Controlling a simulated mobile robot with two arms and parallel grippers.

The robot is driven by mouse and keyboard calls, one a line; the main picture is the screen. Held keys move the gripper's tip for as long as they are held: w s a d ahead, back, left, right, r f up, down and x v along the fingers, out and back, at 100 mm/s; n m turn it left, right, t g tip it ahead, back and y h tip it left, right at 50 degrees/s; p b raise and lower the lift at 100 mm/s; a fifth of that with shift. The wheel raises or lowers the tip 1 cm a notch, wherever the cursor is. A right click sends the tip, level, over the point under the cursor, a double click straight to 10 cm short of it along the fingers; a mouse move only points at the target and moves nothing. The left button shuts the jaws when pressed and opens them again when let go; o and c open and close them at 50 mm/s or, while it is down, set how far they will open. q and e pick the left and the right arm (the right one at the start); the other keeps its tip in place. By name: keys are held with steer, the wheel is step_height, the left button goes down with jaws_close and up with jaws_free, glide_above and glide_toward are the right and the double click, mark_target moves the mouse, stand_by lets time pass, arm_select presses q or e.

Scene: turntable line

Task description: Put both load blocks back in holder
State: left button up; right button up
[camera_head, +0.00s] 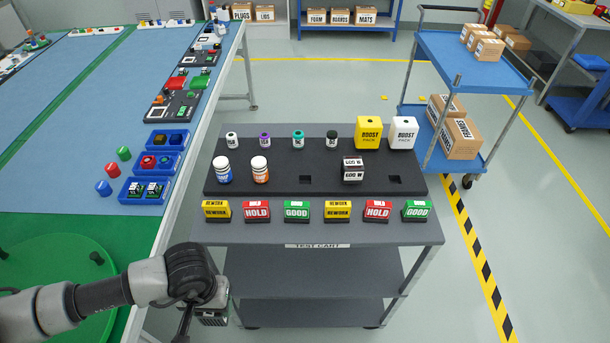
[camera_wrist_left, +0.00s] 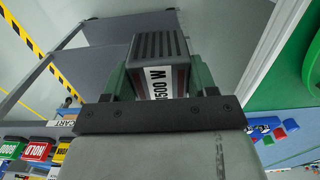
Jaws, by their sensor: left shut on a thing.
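My left gripper (camera_head: 203,312) is low at the front left of the test cart, beside it and below its top. It is shut on a dark grey load block (camera_head: 214,319) with a ribbed end. The wrist view shows this block (camera_wrist_left: 160,46) between the two fingers (camera_wrist_left: 160,80), its white label reading about "500 W". The other load block (camera_head: 352,171), dark with white labels, stands upright on the black holder board (camera_head: 280,188). Empty square recesses show to its left (camera_head: 305,180) and right (camera_head: 394,180). My right gripper is not in view.
Bottles, small jars and yellow and white packs (camera_head: 369,133) stand on the board. A row of REWORK, HOLD and GOOD blocks (camera_head: 297,211) lines the cart's front. The blue-topped table (camera_head: 60,120) is left; a blue trolley (camera_head: 470,70) is back right.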

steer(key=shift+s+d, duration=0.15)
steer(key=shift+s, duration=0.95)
